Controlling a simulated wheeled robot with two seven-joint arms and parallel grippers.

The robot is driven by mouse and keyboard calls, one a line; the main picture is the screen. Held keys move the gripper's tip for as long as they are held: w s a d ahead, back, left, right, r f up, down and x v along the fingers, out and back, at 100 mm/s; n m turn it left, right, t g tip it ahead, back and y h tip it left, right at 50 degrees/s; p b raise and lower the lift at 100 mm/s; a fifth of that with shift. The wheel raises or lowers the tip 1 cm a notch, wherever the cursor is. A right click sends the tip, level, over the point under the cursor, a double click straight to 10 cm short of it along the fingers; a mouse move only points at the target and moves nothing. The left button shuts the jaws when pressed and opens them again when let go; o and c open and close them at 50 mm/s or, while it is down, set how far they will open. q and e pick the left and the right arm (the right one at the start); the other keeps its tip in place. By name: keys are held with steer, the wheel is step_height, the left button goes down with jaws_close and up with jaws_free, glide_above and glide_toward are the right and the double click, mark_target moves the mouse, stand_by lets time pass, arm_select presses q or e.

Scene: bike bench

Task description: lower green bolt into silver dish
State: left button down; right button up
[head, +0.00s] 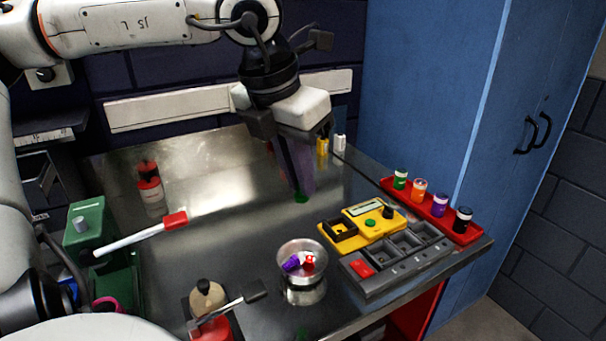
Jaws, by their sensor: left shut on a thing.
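My left gripper (300,190) points down over the back middle of the metal bench top. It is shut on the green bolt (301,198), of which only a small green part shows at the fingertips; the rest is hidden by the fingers. The silver dish (284,252) stands nearer the front, below the gripper in the picture and apart from it. A purple bolt (291,264) and a red bolt (309,262) lie in the dish.
Right of the dish are a yellow tray (375,233) and a grey compartment tray (398,262). A red tray (437,215) holds several small capped bottles. A red-headed tool (140,236) is at left; a bottle (207,299) stands at front. Bench between gripper and dish looks clear.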

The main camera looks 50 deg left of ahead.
arm_select(q)
steer(key=shift+d, duration=0.3)
steer(key=shift+d+f, duration=0.1)
steer(key=shift+f, duration=0.1)
step_height(320, 180, down, 9)
steer(key=b, duration=0.5)
steer(key=shift+f+b, duration=0.2)
steer(key=shift+b, duration=0.15)
steer(key=shift+w, duration=0.1)
steer(key=shift+w+b, duration=0.3)
